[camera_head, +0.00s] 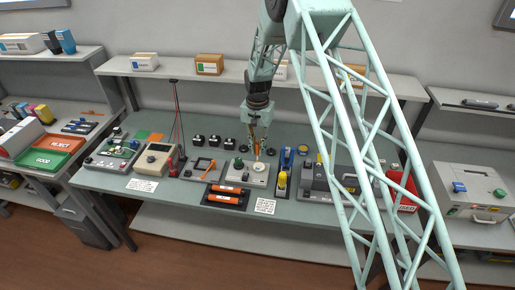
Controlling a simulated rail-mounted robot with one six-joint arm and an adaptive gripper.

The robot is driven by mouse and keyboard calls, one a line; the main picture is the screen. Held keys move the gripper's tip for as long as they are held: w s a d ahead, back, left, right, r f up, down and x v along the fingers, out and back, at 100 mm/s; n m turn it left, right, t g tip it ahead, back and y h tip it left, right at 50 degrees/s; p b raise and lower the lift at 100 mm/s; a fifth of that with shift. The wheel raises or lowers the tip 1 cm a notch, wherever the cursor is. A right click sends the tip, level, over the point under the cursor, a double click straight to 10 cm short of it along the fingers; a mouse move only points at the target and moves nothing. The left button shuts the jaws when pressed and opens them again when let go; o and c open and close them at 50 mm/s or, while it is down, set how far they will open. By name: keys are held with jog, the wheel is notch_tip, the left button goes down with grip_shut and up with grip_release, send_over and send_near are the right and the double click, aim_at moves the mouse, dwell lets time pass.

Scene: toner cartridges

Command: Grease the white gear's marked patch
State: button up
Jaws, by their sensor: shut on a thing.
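My gripper (257,141) is over the middle of the green bench, pointing down. It is shut on a slim tool (257,155), apparently a brush, whose lower end comes down at the white gear (260,167). The gear is a small pale round shape on a light grey fixture block (237,175). At this size I cannot tell whether the tool's tip touches the gear. The gear's marked patch cannot be made out.
A stand with blue and yellow tools (282,183) is close on the right. An orange-barred tray (226,194) lies in front of the fixture, and a frame with an orange handle (205,168) is on the left. Small black pots (214,140) stand behind.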

aim_at(257, 155)
jog(key=shift+f+b, duration=0.3)
jog(key=shift+f, duration=1.75)
jog(key=shift+f+b, duration=0.3)
jog(key=shift+f, duration=0.15)
jog(key=shift+s+b, duration=0.25)
jog(key=shift+b, duration=0.05)
dwell(0.5)
jog(key=shift+w+d+b, duration=0.1)
jog(key=shift+w+b, duration=0.2)
jog(key=shift+w, duration=0.1)
dwell(0.6)
jog(key=shift+s+a+b, duration=0.2)
jog(key=shift+s+b, duration=0.1)
jog(key=shift+s, duration=0.1)
jog(key=shift+w+d, duration=0.2)
jog(key=shift+w, duration=0.2)
dwell(0.8)
jog(key=shift+s+a+b, duration=0.2)
jog(key=shift+s+b, duration=0.15)
jog(key=shift+b, duration=0.15)
jog(key=shift+w+d, duration=0.2)
jog(key=shift+w, duration=0.15)
dwell(0.5)
jog(key=shift+s+a+b, duration=0.15)
jog(key=shift+s+b, duration=0.25)
jog(key=shift+b, duration=0.15)
